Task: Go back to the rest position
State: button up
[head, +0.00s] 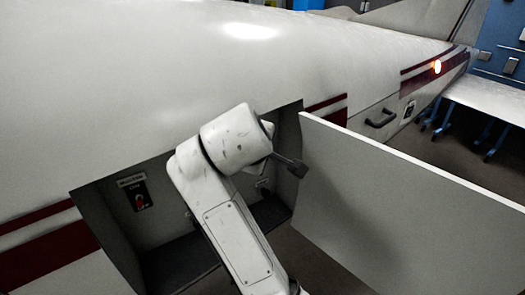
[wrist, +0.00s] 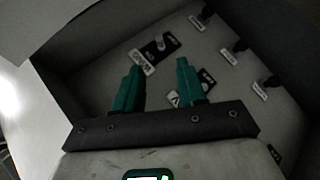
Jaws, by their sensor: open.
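My gripper (wrist: 159,64) shows in the wrist view as two green fingers standing apart, with nothing between them. It points into a grey open compartment, whose inner wall (wrist: 215,50) carries labelled dark switches or knobs. In the head view my white arm reaches across the front of the open compartment (head: 105,205) in the white aircraft-like body. I cannot tell from these views whether a fingertip touches the compartment wall.
An open white door panel (head: 410,210) juts out on the right, close to my arm. A red switch (head: 139,201) shows on the compartment's left inner side. A white table (head: 485,95) stands at the far right. The white body (head: 120,90) curves above the opening.

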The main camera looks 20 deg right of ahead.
jog(key=s+d+f+m+g+y+b, duration=0.15)
jog(key=s+d+f, duration=0.25)
jog(key=s+f, duration=0.6)
jog(key=s+d+f+m+g+y, duration=0.1)
jog(key=s+d+f+m+g, duration=0.3)
jog(key=f, duration=0.9)
jog(key=s+d+f+m, duration=0.1)
jog(key=s+f, duration=0.3)
jog(key=s, duration=0.4)
jog(key=s+d+f+m+g+y+b, duration=0.1)
jog(key=s+f, duration=0.3)
jog(key=s, duration=0.5)
jog(key=s+d+f+m+g+y, duration=0.1)
jog(key=s+d+f+m, duration=0.1)
jog(key=s, duration=0.6)
notch_tip(320, 180, down, 2)
jog(key=shift+s+d+f+m+b, duration=0.2)
jog(key=shift+s+d+m+b, duration=0.2)
jog(key=shift+m, duration=0.45)
